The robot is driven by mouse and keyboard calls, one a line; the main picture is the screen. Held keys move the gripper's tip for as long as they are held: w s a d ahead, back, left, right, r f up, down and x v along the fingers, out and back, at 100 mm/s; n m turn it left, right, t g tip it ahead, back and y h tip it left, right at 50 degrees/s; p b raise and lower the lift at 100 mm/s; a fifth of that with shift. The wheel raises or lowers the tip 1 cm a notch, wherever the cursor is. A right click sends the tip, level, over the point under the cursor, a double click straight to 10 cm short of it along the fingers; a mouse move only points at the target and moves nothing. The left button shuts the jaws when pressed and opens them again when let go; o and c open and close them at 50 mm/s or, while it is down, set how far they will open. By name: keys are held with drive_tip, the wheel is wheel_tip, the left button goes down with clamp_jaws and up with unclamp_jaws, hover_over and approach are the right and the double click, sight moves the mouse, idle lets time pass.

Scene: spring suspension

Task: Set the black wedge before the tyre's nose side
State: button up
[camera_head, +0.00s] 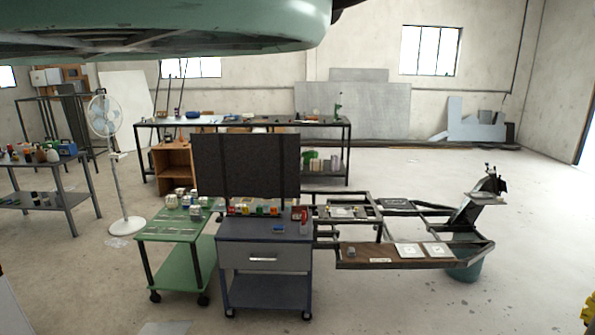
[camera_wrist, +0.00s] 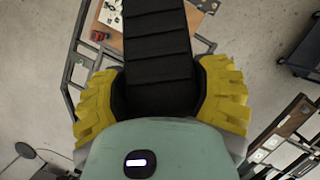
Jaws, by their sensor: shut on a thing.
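The black wedge (camera_wrist: 158,50) fills the upper middle of the wrist view. It is long, with a ridged face, and its far end runs out of the top of the picture. My gripper (camera_wrist: 162,90) has yellow ribbed fingers on both sides of the wedge and is shut on it. The wedge is held up above the floor and a metal frame. Its lower end is hidden behind my gripper's green body. I cannot make out a tyre in either view.
A dark metal frame (camera_head: 345,250) with boards stands right of a blue-grey drawer trolley (camera_head: 263,258). A green cart (camera_head: 175,229) stands to its left. A white fan (camera_head: 104,115) and a long workbench (camera_head: 245,122) are farther back. The floor at right is mostly clear.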

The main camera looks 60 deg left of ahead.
wheel_tip(320, 180, up, 14)
drive_tip(key=s+p, duration=0.2)
drive_tip(key=p, duration=1)
drive_tip(key=shift+s+d+r+p, duration=0.2)
drive_tip(key=shift+s+r+p, duration=0.1)
drive_tip(key=shift+s, duration=0.1)
drive_tip(key=shift+a+f, duration=0.1)
drive_tip(key=shift+f, duration=0.1)
drive_tip(key=shift+r, duration=0.15)
